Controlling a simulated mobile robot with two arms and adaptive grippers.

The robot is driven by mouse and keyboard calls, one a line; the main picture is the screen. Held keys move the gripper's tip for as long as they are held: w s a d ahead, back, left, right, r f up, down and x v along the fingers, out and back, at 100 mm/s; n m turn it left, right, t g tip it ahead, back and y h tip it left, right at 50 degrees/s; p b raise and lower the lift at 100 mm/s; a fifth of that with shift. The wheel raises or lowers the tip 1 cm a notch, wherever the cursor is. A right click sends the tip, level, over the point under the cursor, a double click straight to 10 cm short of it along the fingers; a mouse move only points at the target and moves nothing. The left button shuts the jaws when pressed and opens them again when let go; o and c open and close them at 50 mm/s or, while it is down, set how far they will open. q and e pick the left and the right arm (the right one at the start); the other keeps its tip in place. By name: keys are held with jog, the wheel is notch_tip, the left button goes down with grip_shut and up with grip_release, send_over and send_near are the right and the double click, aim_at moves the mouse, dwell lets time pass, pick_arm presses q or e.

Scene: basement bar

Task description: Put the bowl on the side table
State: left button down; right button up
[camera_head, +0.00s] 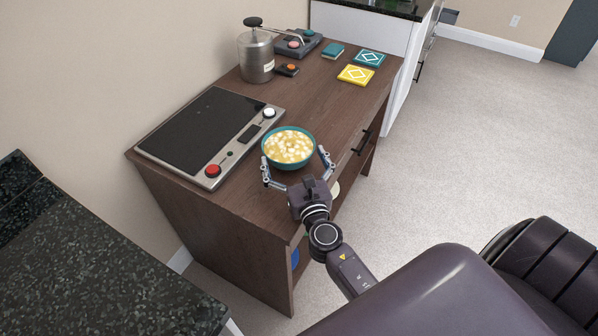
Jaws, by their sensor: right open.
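A teal bowl (288,148) filled with yellow and white chunks sits upright on a dark brown wooden side table (340,110), near its front edge. My right gripper (296,165) is at the near side of the bowl. Its fingers are spread wide, one at the bowl's left side and one at its right. I cannot tell whether the fingers touch the bowl. My left gripper does not show.
A cooktop (200,130) with red and white knobs lies left of the bowl. A dark speckled counter (90,260) is at the lower left. Open floor lies right.

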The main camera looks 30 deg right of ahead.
jog(key=b+v, duration=0.1)
jog(key=v, duration=0.6)
jog(key=shift+s+a, duration=0.1)
jog(key=shift+s, duration=0.25)
